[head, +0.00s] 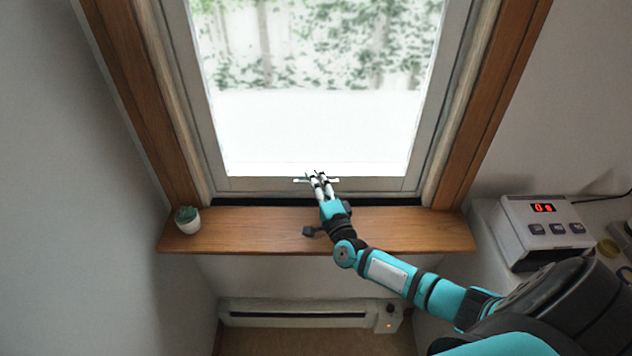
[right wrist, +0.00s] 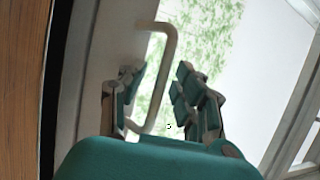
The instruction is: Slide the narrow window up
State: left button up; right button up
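The narrow window (head: 310,184) has a pale grey sash in a wooden frame. A dark strip runs between the sash's bottom rail and the sill. A white bar handle (head: 302,180) sits low on the sash. My right gripper (head: 319,178) is at the handle, reaching up from the lower right. In the right wrist view, the handle (right wrist: 172,50) bends down between the two spread fingers of the gripper (right wrist: 158,95). The fingers stand apart, with a visible gap on the right finger's side. My left gripper is not in view.
A wooden sill (head: 255,228) juts out below the window, with a small potted succulent (head: 188,222) at its left end. A baseboard heater (head: 290,313) is below. A grey device with a red display (head: 543,225) stands at right.

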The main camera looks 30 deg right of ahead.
grip_shut()
dwell(0.3)
